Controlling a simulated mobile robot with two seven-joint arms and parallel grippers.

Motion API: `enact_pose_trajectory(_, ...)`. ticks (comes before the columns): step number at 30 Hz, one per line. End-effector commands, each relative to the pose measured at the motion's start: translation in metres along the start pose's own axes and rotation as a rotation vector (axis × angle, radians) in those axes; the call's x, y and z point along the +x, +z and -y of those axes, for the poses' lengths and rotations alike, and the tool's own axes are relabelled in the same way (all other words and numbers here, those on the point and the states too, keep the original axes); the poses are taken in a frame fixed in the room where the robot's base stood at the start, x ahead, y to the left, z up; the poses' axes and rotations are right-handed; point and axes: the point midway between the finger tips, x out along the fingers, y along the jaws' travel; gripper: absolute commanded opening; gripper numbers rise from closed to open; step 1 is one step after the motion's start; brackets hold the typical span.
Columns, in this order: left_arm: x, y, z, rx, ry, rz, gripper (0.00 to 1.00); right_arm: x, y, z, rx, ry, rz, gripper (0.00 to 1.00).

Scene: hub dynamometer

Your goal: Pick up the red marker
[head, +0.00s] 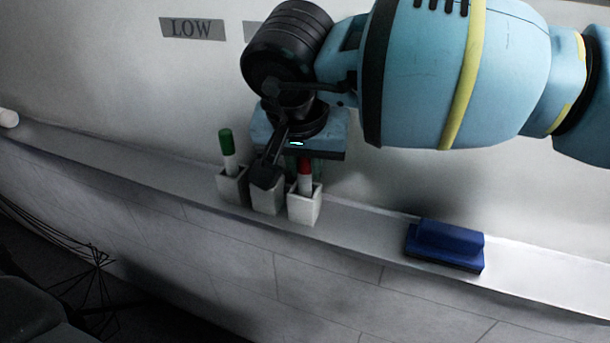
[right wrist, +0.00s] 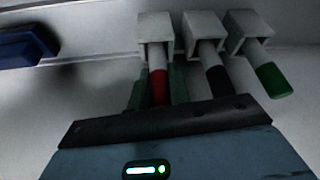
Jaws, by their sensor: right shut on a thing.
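The red marker (head: 305,178) stands cap up in the right-hand white holder (head: 304,206) of a group on the ledge. My right gripper (right wrist: 158,92) comes down from above, its greenish fingers on either side of the red cap, and is shut on the marker. In the right wrist view the marker's white lower part still sits inside its holder. In the head view the gripper body and a dark arm part hide much of the fingers. My left gripper is not in view.
A green marker (head: 227,147) stands in the left holder (head: 232,187). A black marker (right wrist: 217,78) is in the middle holder (head: 267,197). A blue eraser-like block (head: 446,244) lies right on the ledge (head: 370,228). A "LOW" label (head: 192,29) is on the wall.

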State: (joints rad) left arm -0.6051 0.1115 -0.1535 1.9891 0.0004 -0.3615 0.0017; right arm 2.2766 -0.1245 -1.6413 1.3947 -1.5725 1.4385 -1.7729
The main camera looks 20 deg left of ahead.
Motion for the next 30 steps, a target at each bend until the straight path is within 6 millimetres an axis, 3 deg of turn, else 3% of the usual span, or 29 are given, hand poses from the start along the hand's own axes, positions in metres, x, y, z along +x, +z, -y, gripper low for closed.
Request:
enact_pose_trajectory(7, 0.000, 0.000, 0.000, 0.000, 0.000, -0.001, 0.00, -0.014, -0.006, 0.000, 0.002, 0.000, -0.002, 0.00)
enact_pose_trajectory(21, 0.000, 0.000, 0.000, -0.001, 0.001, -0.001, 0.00, -0.085, -0.036, 0.000, 0.001, 0.000, -0.001, 0.00)
enact_pose_trajectory(30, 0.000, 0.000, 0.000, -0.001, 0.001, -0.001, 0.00, -0.092, -0.038, 0.000, 0.000, 0.000, 0.001, 0.00)
